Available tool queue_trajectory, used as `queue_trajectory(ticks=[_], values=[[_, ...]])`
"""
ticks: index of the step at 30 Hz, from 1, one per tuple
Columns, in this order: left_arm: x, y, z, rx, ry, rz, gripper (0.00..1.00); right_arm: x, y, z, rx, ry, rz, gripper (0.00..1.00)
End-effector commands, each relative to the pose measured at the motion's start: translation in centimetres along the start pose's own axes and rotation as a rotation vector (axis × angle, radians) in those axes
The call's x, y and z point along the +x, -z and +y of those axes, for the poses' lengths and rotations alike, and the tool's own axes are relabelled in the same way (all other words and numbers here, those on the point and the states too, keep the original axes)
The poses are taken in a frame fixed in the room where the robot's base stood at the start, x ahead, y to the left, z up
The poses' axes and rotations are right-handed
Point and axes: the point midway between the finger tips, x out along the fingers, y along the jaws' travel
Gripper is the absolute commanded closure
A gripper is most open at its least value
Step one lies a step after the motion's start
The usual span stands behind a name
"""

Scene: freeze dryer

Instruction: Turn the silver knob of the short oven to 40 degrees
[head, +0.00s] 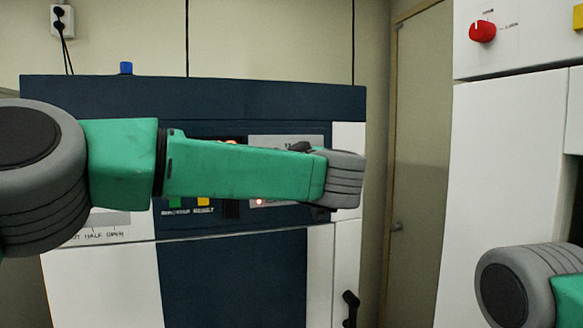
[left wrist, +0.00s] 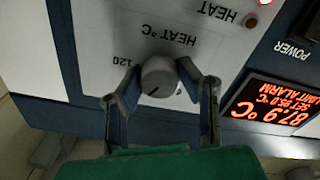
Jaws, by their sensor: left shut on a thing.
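The short oven (head: 230,101) is a dark blue and white cabinet in the middle of the head view. Its silver knob (left wrist: 157,78) shows in the left wrist view, on a light panel marked HEAT °C, with a 120 mark beside it; the picture is upside down. A short dark line shows on the knob's face. My left gripper (left wrist: 158,75) has a finger on each side of the knob and is shut on it. In the head view my left arm hides the knob and the gripper. My right gripper is out of view; only part of the right arm shows.
A lit display (left wrist: 272,105) beside the knob reads 87.9 °C, SET 95.0 °C, LIMIT ALARM. A tall white cabinet (head: 505,150) with a red knob (head: 482,31) stands at the right.

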Motion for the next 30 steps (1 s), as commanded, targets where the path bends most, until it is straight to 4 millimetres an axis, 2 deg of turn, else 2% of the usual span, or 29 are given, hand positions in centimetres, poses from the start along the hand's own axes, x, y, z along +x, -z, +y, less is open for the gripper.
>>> queue_trajectory(ticks=[30], values=[[0.0, 0.0, -0.3, -0.969, -0.004, 0.006, 0.98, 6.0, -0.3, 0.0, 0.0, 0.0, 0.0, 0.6]])
